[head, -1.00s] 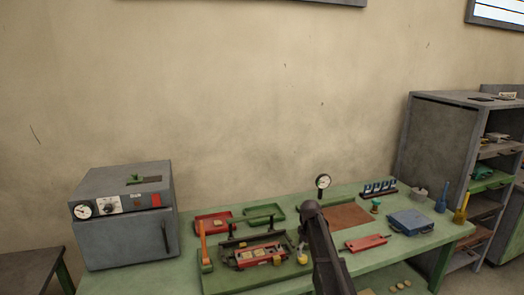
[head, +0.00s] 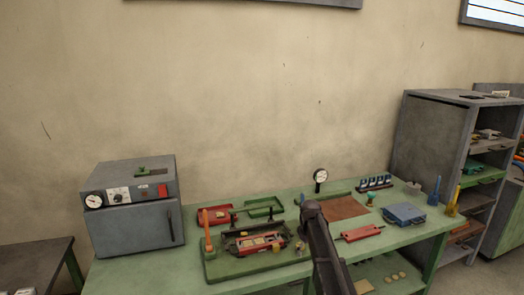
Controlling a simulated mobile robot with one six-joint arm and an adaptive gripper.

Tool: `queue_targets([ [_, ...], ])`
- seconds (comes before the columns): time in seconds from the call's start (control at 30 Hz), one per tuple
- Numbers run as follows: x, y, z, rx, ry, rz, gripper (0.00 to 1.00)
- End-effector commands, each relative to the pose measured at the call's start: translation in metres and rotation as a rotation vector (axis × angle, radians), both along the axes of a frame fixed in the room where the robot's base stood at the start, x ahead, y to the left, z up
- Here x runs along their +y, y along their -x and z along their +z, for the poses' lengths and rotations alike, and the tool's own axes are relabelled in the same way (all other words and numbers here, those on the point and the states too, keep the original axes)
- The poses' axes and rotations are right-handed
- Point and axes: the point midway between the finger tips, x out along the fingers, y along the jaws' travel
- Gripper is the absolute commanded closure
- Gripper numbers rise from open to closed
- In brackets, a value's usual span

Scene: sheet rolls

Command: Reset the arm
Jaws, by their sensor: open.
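A dark grey link of my arm (head: 328,250) rises from the bottom edge, right of the middle, in the head view. Its rounded upper end stands in front of the green workbench (head: 225,283). I do not see my gripper or its fingers in this view. The arm link hides part of the bench top and the lower shelf behind it.
A grey oven (head: 141,233) stands at the bench's left end. A red roller device (head: 252,242), a dial gauge (head: 320,176), a brown sheet (head: 346,207) and a blue case (head: 404,214) lie or stand rightward. A grey shelf unit (head: 428,140) stands right.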

Motion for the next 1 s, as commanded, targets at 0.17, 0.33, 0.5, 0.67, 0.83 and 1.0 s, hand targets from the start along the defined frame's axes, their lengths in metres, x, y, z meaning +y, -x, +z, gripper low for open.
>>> queue_targets([
  [0.17, 0.001, 0.016, -0.003, 0.0, 0.0, -0.026, 0.07],
  [0.33, 0.001, 0.035, -0.007, 0.0, 0.0, -0.065, 0.07],
  [0.5, 0.002, 0.062, -0.012, 0.0, 0.0, -0.12, 0.07],
  [0.67, 0.002, 0.097, -0.019, 0.0, 0.0, -0.193, 0.07],
  [0.83, 0.002, 0.155, -0.03, 0.001, 0.001, -0.311, 0.07],
  [1.0, 0.003, 0.227, -0.043, 0.001, 0.001, -0.466, 0.07],
])
